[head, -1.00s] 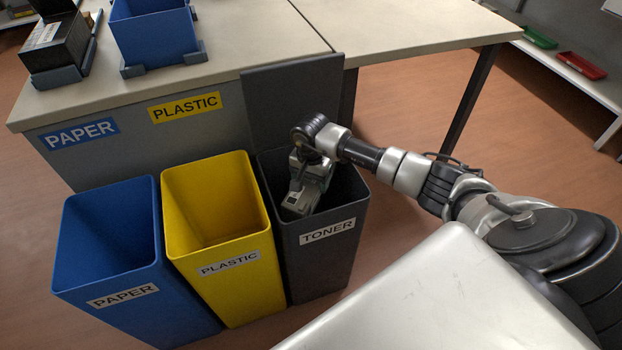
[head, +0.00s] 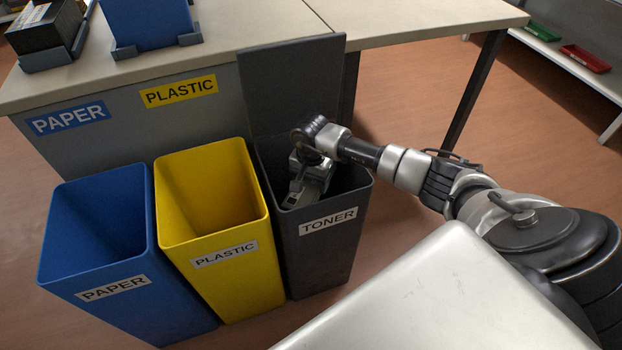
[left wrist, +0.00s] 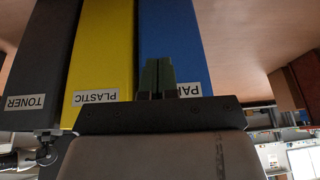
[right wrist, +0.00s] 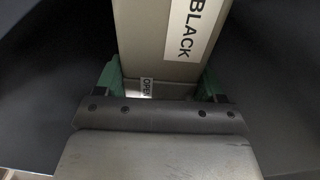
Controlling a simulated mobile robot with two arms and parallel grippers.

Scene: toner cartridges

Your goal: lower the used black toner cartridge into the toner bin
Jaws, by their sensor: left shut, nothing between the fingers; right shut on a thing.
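The toner bin (head: 318,252) is dark grey with a TONER label and stands at the right end of the row of bins. My right gripper (right wrist: 160,82) is shut on the used black toner cartridge (right wrist: 150,45), a grey-beige block with a BLACK label, with one green-sided finger on each side. In the head view this gripper reaches down inside the bin's mouth.
A yellow plastic bin (head: 225,285) stands beside the toner bin, and a blue paper bin (head: 125,310) is further left. A dark upright panel (head: 290,85) rises behind the toner bin. The table (head: 400,35) behind carries a blue box (head: 150,22) and a dark item.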

